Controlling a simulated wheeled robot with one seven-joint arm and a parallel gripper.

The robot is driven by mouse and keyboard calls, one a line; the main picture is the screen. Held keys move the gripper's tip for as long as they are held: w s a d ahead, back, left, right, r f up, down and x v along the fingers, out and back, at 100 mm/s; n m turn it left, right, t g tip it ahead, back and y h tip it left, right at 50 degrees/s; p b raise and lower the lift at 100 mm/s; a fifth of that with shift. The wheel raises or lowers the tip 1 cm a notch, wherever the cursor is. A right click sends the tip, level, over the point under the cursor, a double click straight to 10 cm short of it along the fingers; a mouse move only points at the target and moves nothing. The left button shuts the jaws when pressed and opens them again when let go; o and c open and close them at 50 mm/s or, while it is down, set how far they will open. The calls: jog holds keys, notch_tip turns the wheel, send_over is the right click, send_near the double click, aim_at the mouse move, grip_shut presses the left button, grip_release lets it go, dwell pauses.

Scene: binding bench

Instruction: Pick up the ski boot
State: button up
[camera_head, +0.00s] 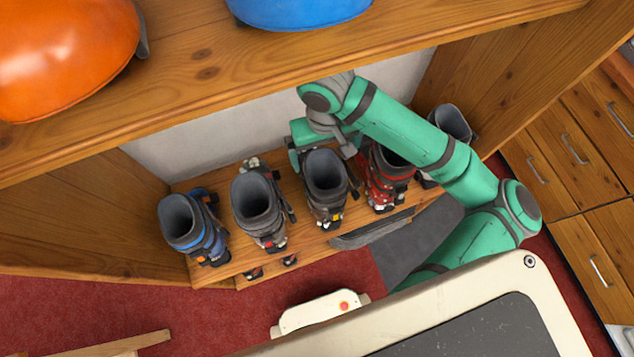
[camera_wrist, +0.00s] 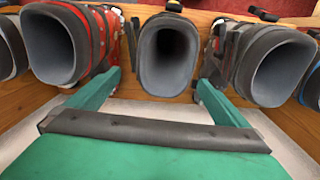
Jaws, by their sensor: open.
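Several ski boots stand upright in a row on the wooden shelf (camera_head: 236,262). A dark grey-brown boot (camera_head: 325,178) stands in the middle of the row, with a red boot (camera_head: 386,180) to its right and a grey boot (camera_head: 258,208) to its left. My gripper (camera_head: 318,140) is behind the dark boot, partly hidden. In the wrist view the open fingers of my gripper (camera_wrist: 158,80) are spread to either side of the dark boot's cuff (camera_wrist: 168,58). The red boot (camera_wrist: 70,42) is close by the left finger and the grey boot (camera_wrist: 275,65) by the right finger.
A blue boot (camera_head: 192,228) stands at the row's left end and another grey boot (camera_head: 452,124) at the right, partly behind my arm. An upper shelf (camera_head: 205,75) with orange (camera_head: 65,55) and blue (camera_head: 298,10) helmet-like objects overhangs the row. Drawers (camera_head: 575,150) stand right.

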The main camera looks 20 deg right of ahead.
aim_at(318, 171)
notch_tip(318, 171, down, 9)
jog(key=shift+a+f, duration=0.15)
jog(key=shift+a, duration=0.1)
dwell(0.3)
jog(key=c, duration=2.1)
jog(key=shift+w, duration=0.1)
jog(key=shift+r, duration=0.2)
